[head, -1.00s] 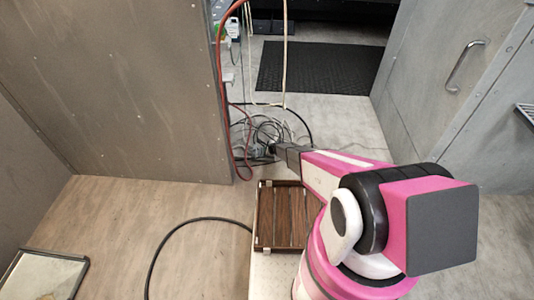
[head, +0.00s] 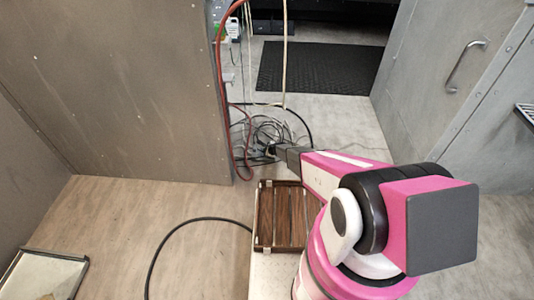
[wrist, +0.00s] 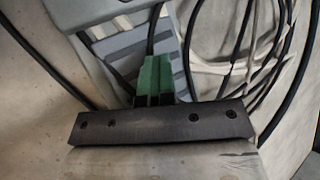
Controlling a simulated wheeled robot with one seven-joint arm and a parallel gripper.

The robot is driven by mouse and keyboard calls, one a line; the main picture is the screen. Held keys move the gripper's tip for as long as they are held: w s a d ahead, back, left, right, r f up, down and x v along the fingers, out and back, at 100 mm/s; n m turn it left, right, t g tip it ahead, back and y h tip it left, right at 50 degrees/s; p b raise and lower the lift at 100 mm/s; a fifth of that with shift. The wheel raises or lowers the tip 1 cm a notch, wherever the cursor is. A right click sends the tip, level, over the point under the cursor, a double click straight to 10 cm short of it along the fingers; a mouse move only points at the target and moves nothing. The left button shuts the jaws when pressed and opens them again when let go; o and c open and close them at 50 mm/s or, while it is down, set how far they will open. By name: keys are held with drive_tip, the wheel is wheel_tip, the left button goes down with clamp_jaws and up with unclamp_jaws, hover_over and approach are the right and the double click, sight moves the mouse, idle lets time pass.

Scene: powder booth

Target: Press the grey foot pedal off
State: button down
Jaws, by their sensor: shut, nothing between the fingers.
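The grey foot pedal (wrist: 118,46) has a ridged, striped plate and fills the upper left of the wrist view. In the head view it is small and mostly lost among the cables beyond my arm. My gripper (wrist: 154,78) shows green fingertips held together, with nothing between them. They overlap the near part of the ridged plate. I cannot tell whether they touch it. In the head view my gripper (head: 270,149) reaches down to the cable tangle near the panel's edge.
Black cables (wrist: 246,50) loop right of the pedal. A red hose (head: 231,130) hangs by the brown panel (head: 110,90). A slatted wooden crate (head: 256,222) stands below my arm. A black mat (head: 320,68) lies beyond. A grey door (head: 440,110) is at right.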

drive_tip(key=shift+f, duration=0.15)
drive_tip(key=shift+r, duration=3.35)
